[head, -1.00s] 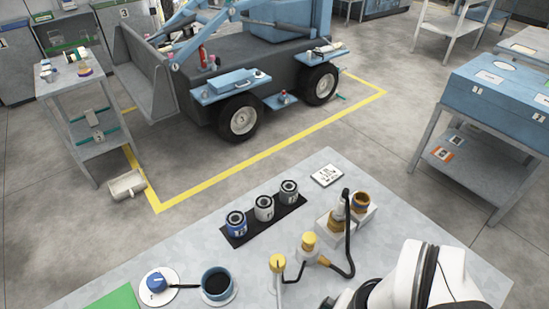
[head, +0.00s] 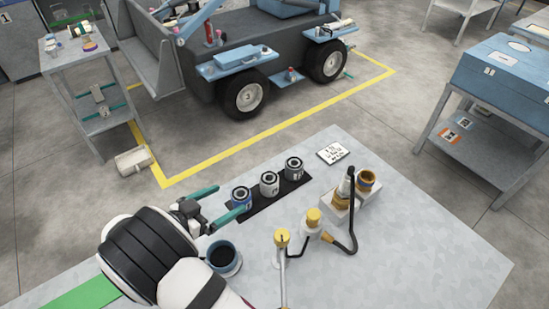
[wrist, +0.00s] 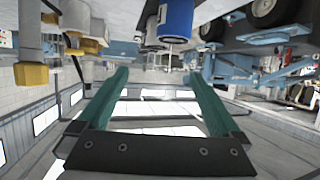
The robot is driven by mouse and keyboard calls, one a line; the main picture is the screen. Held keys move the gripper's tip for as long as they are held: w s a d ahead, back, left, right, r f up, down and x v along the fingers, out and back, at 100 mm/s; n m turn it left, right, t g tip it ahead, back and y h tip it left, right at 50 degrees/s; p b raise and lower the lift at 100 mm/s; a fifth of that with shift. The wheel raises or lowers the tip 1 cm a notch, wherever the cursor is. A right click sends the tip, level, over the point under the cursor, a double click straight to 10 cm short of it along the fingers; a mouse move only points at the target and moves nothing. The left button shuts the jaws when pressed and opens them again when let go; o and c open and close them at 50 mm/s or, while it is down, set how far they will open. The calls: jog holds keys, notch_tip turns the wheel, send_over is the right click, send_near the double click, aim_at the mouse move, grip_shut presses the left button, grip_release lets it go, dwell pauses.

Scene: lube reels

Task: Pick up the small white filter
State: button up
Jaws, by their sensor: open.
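Three filters stand upright in a row on a black strip (head: 237,214) on the table: a blue one (head: 241,198) at the left, a white one (head: 269,185) in the middle and a grey-black one (head: 293,168) at the right. My gripper (head: 232,198) is open and empty, with teal fingers pointing at the row from the left, close to the blue filter. In the wrist view, the picture is upside down. The blue filter (wrist: 176,20) hangs at top centre, beyond the fingertips, with the white filter (wrist: 152,30) partly hidden behind it.
A dark-filled cup (head: 221,255) stands near my arm. Yellow-capped bottles (head: 313,220) and a pump with a black hose (head: 352,215) stand right of the row. A white card (head: 333,153) lies behind. The table's right side is clear.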

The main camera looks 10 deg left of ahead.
aim_at(264, 182)
jog(key=x, duration=1.5)
jog(key=shift+d+f, duration=0.25)
jog(key=shift+d, duration=0.05)
jog(key=c, duration=1.6)
